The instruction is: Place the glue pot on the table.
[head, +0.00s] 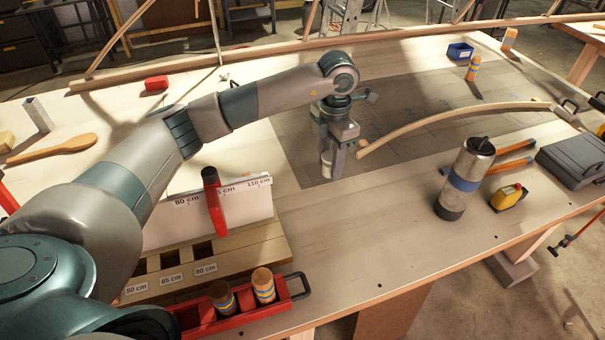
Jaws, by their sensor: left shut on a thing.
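My left gripper (335,153) points down over the dark mat (300,150) on the table (350,235). It is shut on a small pale pot, which I take to be the glue pot (327,167). The fingers hide most of the pot, and only a light part of its side shows low between them. The pot is low over the mat's near part; I cannot tell whether it touches. The near end of a bent lath (440,120) lies just right of the gripper. My right gripper is not in view.
A steel flask (465,180) with a blue band, a yellow tape measure (508,197) and a dark case (572,160) stand at the right. A slotted rack (210,260) and a red tray (240,305) with two cylinders are in front. Bare table lies between rack and flask.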

